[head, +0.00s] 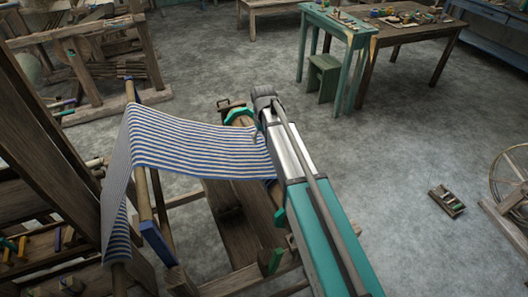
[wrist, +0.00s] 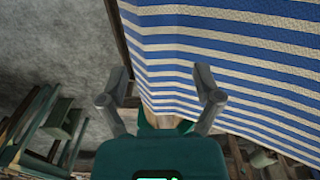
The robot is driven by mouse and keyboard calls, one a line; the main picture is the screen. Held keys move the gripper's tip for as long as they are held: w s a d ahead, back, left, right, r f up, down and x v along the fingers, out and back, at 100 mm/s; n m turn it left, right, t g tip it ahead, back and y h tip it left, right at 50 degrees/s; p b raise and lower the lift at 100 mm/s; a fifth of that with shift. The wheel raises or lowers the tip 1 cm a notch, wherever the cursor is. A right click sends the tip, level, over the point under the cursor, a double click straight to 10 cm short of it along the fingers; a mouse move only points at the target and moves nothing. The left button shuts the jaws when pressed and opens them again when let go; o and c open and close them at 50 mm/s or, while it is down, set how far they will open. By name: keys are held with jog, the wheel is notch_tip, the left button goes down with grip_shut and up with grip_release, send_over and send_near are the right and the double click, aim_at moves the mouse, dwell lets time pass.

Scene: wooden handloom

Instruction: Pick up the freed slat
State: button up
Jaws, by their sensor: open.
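Blue-and-white striped cloth (head: 200,143) stretches across the loom from the left bar to the front beam. In the wrist view the striped cloth (wrist: 230,55) fills the upper right. My gripper (wrist: 161,98) is open, its two fingers apart, with the cloth's edge and a small pale wooden piece (wrist: 166,123) showing between them. I see nothing held. A wooden bar with a blue end (head: 157,242) runs beside the cloth at left. I cannot tell which piece is the freed slat.
The wooden loom frame (head: 38,135) stands at left. A teal table (head: 338,24) and a brown table (head: 420,32) with small items stand at the back, a green stool (head: 323,76) beside them. A small wooden object (head: 446,201) lies on open grey floor at right, near a wheel (head: 512,175).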

aim_at(264, 150)
jog(key=shift+s+f+b, duration=0.15)
jog(key=shift+f+b, duration=2.35)
jog(key=shift+f, duration=0.1)
grip_shut()
